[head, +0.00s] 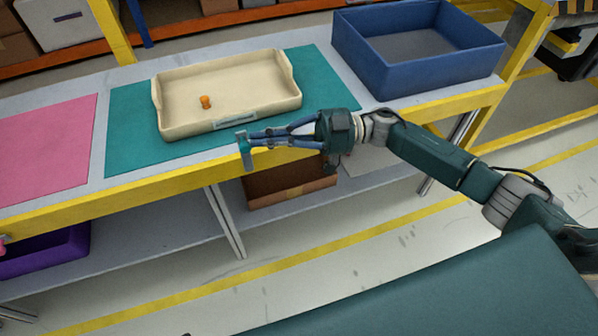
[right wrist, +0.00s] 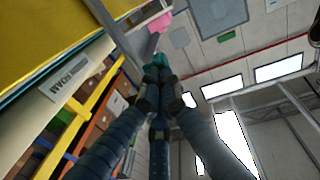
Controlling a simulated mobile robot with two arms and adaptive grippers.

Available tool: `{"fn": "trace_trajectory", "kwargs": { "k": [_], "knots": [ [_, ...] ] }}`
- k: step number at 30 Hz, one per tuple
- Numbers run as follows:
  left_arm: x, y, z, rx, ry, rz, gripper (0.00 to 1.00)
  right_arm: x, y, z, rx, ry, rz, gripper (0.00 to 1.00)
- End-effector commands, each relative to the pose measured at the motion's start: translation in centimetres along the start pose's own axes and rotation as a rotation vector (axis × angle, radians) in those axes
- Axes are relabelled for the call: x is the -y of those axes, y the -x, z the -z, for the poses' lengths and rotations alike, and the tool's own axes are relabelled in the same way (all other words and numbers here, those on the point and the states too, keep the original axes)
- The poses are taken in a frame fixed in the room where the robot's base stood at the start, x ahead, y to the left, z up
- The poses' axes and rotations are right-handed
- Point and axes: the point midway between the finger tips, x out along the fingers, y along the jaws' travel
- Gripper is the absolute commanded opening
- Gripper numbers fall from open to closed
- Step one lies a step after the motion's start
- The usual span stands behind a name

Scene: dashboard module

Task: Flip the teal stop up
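The teal stop (head: 245,150) is a small upright piece at the yellow front edge of the bench, before the teal mat. A grey-blue part hangs below its teal section. It also shows in the right wrist view (right wrist: 157,64), just beyond my fingertips. My right gripper (head: 255,139) reaches in from the right along the bench edge. Its fingers (right wrist: 160,88) are drawn together and their tips are at the stop. The tips hide whether any of the stop is between them. My left gripper is out of view.
A cream tray (head: 240,118) with a small orange piece (head: 206,102) stands on the teal mat (head: 125,128). A blue bin (head: 425,82) is at the right and a pink mat (head: 45,150) at the left. A cardboard box (head: 290,197) and a purple bin (head: 45,258) are below.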

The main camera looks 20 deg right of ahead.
Motion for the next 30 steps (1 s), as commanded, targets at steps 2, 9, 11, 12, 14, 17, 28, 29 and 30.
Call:
{"fn": "trace_trajectory", "kwargs": {
  "k": [2,9,11,12,14,17,28,29,30],
  "knots": [
    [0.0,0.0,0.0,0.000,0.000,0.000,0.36,0.1,-0.3,0.2,-0.006,0.000,0.005,0.00],
    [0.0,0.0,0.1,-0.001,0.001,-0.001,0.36,0.1,0.0,0.2,-0.007,0.000,0.005,0.00],
    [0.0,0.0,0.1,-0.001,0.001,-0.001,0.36,0.1,0.5,0.2,-0.006,-0.001,0.005,0.00],
    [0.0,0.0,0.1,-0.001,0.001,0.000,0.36,0.1,1.0,0.1,-0.005,-0.001,0.004,0.00],
    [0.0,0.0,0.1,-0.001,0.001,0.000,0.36,0.0,2.1,0.1,-0.002,-0.002,0.001,0.00],
    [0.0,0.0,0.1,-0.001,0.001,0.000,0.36,0.0,4.3,0.0,-0.001,-0.002,-0.001,0.00],
    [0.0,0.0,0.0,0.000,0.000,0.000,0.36,-0.1,11.1,-0.1,-0.002,-0.001,-0.002,0.00],
    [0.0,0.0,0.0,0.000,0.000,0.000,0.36,-0.1,11.4,-0.1,-0.002,-0.001,-0.002,0.00],
    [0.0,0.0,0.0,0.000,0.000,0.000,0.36,0.0,11.7,-0.1,-0.003,-0.001,-0.001,0.00]
  ]
}}
